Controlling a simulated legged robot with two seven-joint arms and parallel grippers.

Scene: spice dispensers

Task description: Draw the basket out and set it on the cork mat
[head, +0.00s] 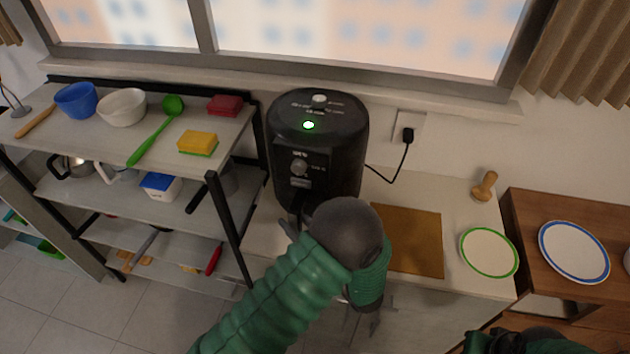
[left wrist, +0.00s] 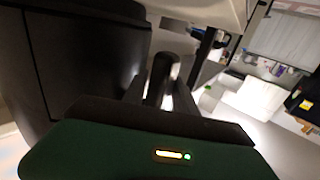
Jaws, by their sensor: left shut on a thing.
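The black air fryer (head: 318,140) stands on the counter against the wall, with a green light on its top. Its basket front is mostly hidden behind my left arm in the head view. My left gripper (head: 293,222) is at the front of the fryer, shut on the basket handle; in the left wrist view the dark handle (left wrist: 160,80) stands between the fingers. The fryer's dark body (left wrist: 80,70) fills the left of that view. The brown cork mat (head: 412,240) lies bare on the counter to the right of the fryer. My right gripper (head: 505,343) shows only partly at the bottom right edge; its jaws are unclear.
A green-rimmed plate (head: 489,253) lies right of the mat, with a wooden pestle-like object (head: 484,186) behind it. The fryer's cord runs to a wall socket (head: 407,134). A shelf rack (head: 225,215) with bowls and utensils stands close on the left.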

